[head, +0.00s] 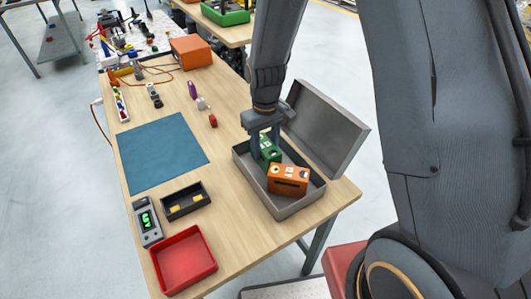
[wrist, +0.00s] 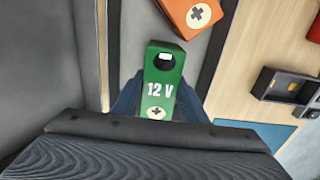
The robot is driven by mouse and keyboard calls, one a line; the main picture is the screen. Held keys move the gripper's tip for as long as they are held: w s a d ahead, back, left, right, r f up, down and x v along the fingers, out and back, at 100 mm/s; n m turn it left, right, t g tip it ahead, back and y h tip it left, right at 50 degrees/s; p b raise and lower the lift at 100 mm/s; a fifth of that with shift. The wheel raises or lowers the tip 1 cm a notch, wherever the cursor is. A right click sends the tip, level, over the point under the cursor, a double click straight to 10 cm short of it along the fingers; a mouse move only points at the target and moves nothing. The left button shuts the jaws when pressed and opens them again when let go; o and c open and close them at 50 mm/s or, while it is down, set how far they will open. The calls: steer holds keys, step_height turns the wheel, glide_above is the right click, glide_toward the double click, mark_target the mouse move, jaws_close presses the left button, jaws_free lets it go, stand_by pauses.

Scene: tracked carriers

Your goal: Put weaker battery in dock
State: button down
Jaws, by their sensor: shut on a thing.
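My gripper (head: 264,137) is shut on a green battery (head: 270,153) inside the open grey case (head: 282,212). In the wrist view the green battery (wrist: 163,75) is marked "12 V" and sits between the fingers. An orange battery (head: 288,180) is beside it in the case, and it shows in part in the wrist view (wrist: 190,14). A black dock (head: 186,202) with yellow contacts lies on the table left of the case. A grey meter (head: 147,222) with a lit green display is left of the dock; I cannot read its display surely.
A red tray (head: 184,262) lies at the table's near edge. A blue mat (head: 162,152) lies behind the dock. The case lid (head: 326,130) stands open at the right. Small parts and an orange box (head: 191,50) are farther back. The wood between dock and case is clear.

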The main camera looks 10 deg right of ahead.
steer(key=shift+w+r, duration=0.1)
steer(key=shift+r, duration=0.1)
step_height(320, 180, up, 10)
steer(key=shift+f+b, duration=0.25)
steer(key=shift+b, duration=0.85)
steer(key=shift+a+r, duration=0.1)
steer(key=shift+r, duration=0.05)
steer(key=s+a+n, duration=0.4)
steer(key=a+n, duration=0.4)
steer(key=a, duration=0.4)
steer(key=n, duration=1)
glide_above(187, 203)
steer(key=shift+a+f+p, duration=0.1)
steer(key=shift+f+p, duration=1.45)
steer(key=shift+f, duration=3.3)
steer(key=shift+f, duration=0.2)
steer(key=c, duration=1.1)
jaws_free()
